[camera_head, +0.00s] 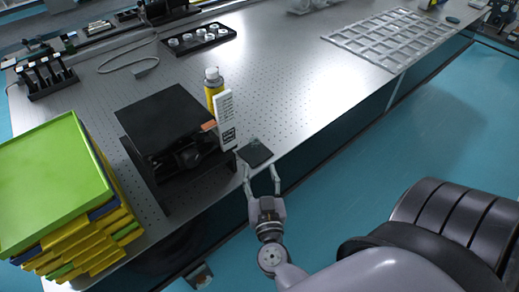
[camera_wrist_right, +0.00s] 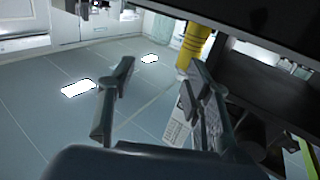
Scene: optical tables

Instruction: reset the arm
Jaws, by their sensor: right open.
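My right gripper (camera_head: 260,174) is open, with its two fingers apart, at the front edge of the perforated metal table (camera_head: 290,95). A small dark flat square (camera_head: 254,153) lies at that edge, just beyond and between the fingertips. Whether the fingers touch it, I cannot tell. In the right wrist view the open fingers (camera_wrist_right: 161,75) have nothing clearly held between them. My right arm reaches in from the lower right of the head view. My left gripper is not in view.
Stacked coloured trays (camera_head: 55,180) stand far left. A grid rack (camera_head: 392,38) lies at the back right. Blue floor (camera_head: 400,150) is clear to the right.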

